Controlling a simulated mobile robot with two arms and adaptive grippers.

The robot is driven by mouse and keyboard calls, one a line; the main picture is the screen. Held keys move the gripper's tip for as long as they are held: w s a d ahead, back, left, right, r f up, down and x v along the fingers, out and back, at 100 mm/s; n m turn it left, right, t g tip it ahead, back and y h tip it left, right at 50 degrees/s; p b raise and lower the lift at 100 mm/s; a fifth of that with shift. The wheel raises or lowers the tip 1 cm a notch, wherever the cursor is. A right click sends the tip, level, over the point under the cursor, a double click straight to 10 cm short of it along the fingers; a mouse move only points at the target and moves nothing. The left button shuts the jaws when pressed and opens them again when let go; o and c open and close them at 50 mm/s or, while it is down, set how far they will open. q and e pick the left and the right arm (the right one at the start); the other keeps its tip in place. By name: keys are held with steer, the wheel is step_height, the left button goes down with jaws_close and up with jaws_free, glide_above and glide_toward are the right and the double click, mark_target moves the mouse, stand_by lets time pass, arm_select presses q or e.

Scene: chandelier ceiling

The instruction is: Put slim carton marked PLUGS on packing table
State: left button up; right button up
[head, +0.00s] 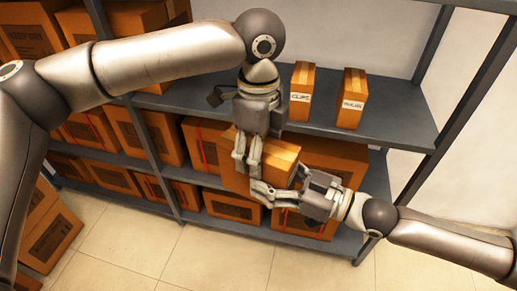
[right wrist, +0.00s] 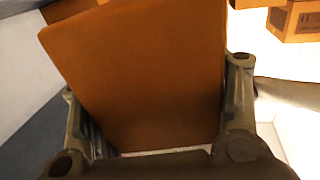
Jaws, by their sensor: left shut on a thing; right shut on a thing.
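My left gripper (head: 247,160) and my right gripper (head: 275,194) are both shut on one orange-brown carton (head: 276,157), in front of the shelf rack. The left gripper comes down on it from above, the right from the lower right. In the right wrist view the carton (right wrist: 145,80) fills the space between the right gripper's fingers (right wrist: 155,110); no marking shows on that face. Two slim cartons stand upright on the upper shelf: one marked CLIPS (head: 301,83), and one to its right (head: 352,88) whose label I cannot read surely. No packing table shows.
The grey shelf rack (head: 400,127) holds several larger brown cartons (head: 335,160) on its lower shelves. More cartons (head: 48,235) stand on the floor at the lower left. The upper shelf is clear right of the slim cartons. Tiled floor (head: 190,262) is open in front.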

steer(key=o, duration=1.4)
steer(key=shift+r, duration=0.1)
steer(key=shift+o, duration=0.3)
